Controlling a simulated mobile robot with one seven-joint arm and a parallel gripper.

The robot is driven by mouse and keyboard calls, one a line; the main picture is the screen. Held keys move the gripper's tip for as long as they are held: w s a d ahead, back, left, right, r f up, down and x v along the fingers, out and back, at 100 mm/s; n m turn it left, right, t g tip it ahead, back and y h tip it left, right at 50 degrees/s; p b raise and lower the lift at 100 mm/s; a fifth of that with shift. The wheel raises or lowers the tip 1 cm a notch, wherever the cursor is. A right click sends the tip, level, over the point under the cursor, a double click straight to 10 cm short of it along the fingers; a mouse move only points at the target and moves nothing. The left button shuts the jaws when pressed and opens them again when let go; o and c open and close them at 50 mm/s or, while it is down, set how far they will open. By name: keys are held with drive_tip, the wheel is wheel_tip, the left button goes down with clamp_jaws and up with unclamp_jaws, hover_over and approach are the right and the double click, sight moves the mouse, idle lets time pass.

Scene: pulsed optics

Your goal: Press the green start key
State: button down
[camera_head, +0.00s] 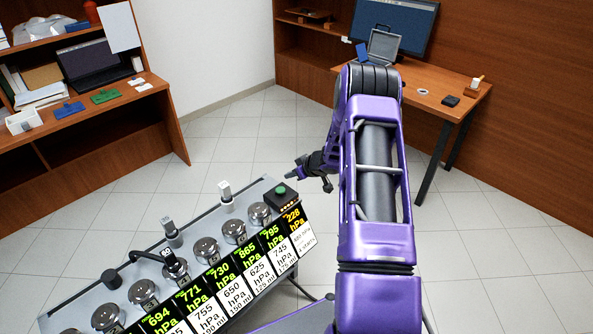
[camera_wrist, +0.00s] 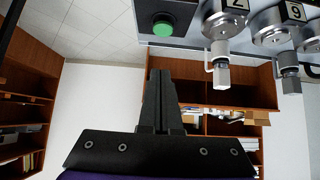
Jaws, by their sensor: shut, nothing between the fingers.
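The green start key (camera_head: 281,190) is a round button on a small black box at the far right end of the grey apparatus. In the wrist view the green key (camera_wrist: 163,28) shows near the top, on the black box (camera_wrist: 183,12). My gripper (camera_head: 291,175) is just beyond the key in the head view, with a small gap to it. In the wrist view my gripper (camera_wrist: 161,75) is shut and empty, its fingertips pointing up toward the key and apart from it in the picture.
The apparatus (camera_head: 150,254) carries a row of several metal canisters with pressure labels and valves. A desk with a monitor and an open case (camera_head: 385,46) stands at the back right. A shelf desk (camera_head: 118,97) stands at left. The tiled floor between is clear.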

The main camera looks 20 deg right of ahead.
drive_tip(key=shift+v, duration=1.45)
